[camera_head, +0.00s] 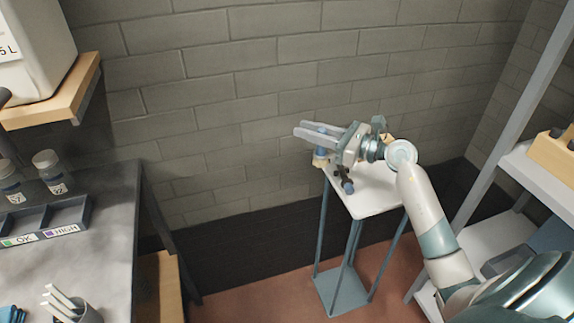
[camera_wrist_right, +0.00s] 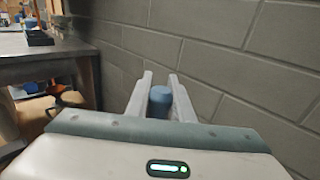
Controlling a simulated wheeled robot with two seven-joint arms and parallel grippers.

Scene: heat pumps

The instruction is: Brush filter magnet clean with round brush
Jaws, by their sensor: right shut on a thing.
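My right gripper (camera_head: 306,129) is shut on a blue upright handle, which seems to be the round brush (camera_head: 320,152). A pale beige end shows below the blue part, at the left edge of the small white stand top. In the right wrist view the blue handle (camera_wrist_right: 160,100) sits between the two fingers. A small dark piece with a blue knob (camera_head: 347,186) lies on the stand under the gripper; it may be the filter magnet, but it is partly hidden. Whether brush and magnet touch cannot be told. My left gripper is not in view.
The white-topped stand (camera_head: 374,201) has thin blue legs and stands near the grey block wall. A dark workbench (camera_head: 95,255) at left holds a labelled tray (camera_head: 42,238), jars (camera_head: 48,172) and a cup of white sticks (camera_head: 84,314). Shelves (camera_head: 485,247) are at right.

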